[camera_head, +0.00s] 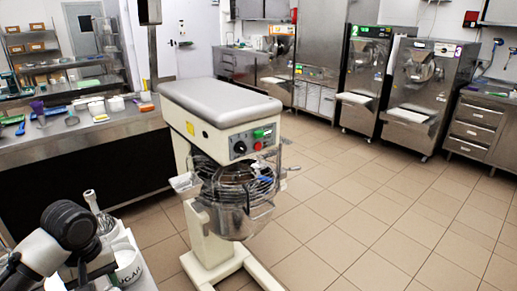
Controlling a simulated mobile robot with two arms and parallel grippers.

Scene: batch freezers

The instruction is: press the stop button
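A floor-standing mixer with a grey top (222,103) stands in the middle of the view. The control panel on its front has a round red button (257,145), with a green one (259,133) just above it and a black knob (240,147) to the left. No label is readable on the red button. My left arm comes in at the bottom left, well apart from the panel. Dark parts at its end may be my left gripper (92,264); its fingers cannot be made out. My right gripper is not in view.
A white container marked SUGAR (129,266) and a whisk (101,214) are near my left arm. A counter (95,136) with utensils runs along the left. Freezers numbered 2 (367,82) and 3 (424,92) stand at the back. The tiled floor (375,205) at right is clear.

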